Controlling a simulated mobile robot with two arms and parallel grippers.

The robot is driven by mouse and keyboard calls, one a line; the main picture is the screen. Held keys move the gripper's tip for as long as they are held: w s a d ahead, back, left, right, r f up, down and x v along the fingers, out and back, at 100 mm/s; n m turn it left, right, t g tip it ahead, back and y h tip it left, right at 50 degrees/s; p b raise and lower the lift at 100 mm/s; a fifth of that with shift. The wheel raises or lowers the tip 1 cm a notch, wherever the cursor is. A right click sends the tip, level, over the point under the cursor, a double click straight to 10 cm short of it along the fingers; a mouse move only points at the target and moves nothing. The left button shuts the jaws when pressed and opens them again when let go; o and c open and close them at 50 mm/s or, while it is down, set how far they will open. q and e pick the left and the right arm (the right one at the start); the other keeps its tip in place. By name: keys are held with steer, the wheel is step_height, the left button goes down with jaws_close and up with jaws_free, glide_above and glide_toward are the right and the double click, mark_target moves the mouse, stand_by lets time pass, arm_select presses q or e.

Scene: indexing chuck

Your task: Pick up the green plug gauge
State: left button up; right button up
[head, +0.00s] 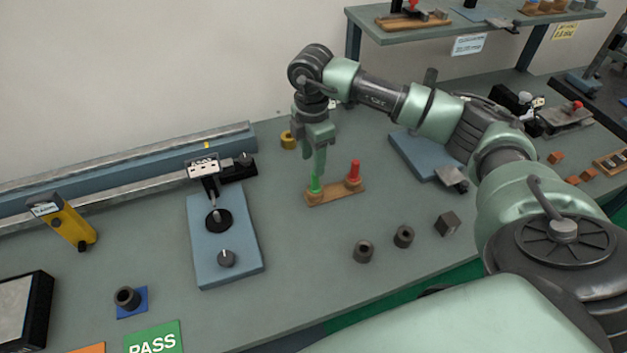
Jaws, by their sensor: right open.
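The green plug gauge (315,185) stands upright at the left end of a small wooden holder (335,195) on the bench. A red plug gauge (353,172) stands at the holder's right end. My right gripper (317,172) points down directly over the green gauge, its fingers reaching to about the gauge's top. It is open; the fingers overlap in this view, so I cannot tell whether they touch the gauge. My left gripper is not in view.
A blue base with a dial indicator (203,170) stands to the left. Dark cylinders (363,251) and a dark block (447,223) lie in front on the right. A yellow ring (288,140) sits behind the gripper. A raised shelf (440,32) stands at the back right.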

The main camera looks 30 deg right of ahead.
mark_target(315, 185)
steer(key=shift+s+f+p, duration=0.1)
steer(key=shift+f+p, duration=0.5)
steer(key=shift+f, duration=0.3)
steer(key=f, duration=0.1)
steer(key=f+p, duration=0.1)
steer(key=f, duration=0.1)
steer(key=shift+d+f+p, duration=0.3)
steer(key=shift+f+p, duration=0.1)
steer(key=shift+f, duration=0.4)
jaws_close()
